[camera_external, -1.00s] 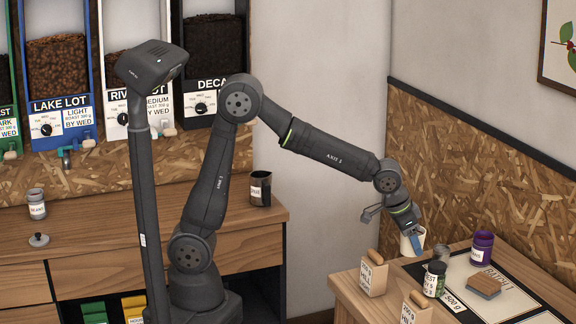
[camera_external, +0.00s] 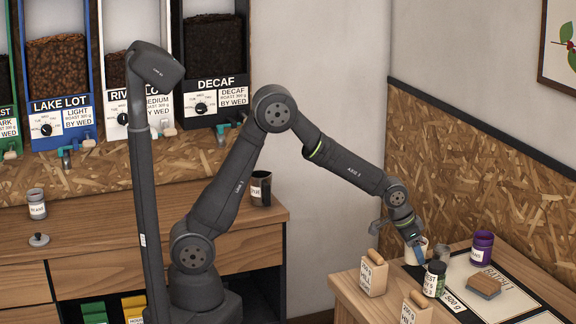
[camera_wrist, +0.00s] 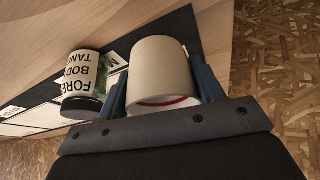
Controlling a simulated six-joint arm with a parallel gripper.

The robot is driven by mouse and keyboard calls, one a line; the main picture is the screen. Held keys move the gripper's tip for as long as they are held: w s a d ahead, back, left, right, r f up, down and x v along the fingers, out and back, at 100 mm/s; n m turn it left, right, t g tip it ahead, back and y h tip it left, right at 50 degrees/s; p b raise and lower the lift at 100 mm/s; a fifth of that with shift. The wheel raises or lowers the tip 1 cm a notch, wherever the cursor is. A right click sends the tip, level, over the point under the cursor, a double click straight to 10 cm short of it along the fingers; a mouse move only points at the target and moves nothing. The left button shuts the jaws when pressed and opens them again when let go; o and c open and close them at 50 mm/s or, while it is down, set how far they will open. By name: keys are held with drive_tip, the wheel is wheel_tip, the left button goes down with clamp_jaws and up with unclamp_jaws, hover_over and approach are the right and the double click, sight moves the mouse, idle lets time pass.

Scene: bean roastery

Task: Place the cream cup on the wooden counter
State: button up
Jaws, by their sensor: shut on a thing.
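The cream cup (camera_wrist: 158,70) is between the two blue fingers of my gripper (camera_wrist: 165,92) in the wrist view. The fingers are shut on its sides, and a red line shows inside its rim. In the external view the cup (camera_external: 416,250) is partly hidden by my gripper (camera_external: 418,252). It is low over the back left part of the wooden counter (camera_external: 350,293), close behind the dark-lidded jar. I cannot tell whether its base touches the surface.
A dark-lidded jar (camera_external: 434,279) stands beside the cup. A purple jar (camera_external: 482,247), a brown block (camera_external: 484,287) and a black-edged mat (camera_external: 510,300) are to the right. A chipboard wall (camera_external: 500,190) rises behind.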

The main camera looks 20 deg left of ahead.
sight(414, 262)
drive_tip(key=shift+w+f, duration=0.2)
drive_tip(key=shift+w, duration=0.05)
drive_tip(key=shift+f, duration=1.9)
drive_tip(key=shift+f, duration=0.15)
drive_tip(key=o, duration=1)
drive_tip(key=v, duration=1.2)
drive_tip(key=shift+s, duration=0.1)
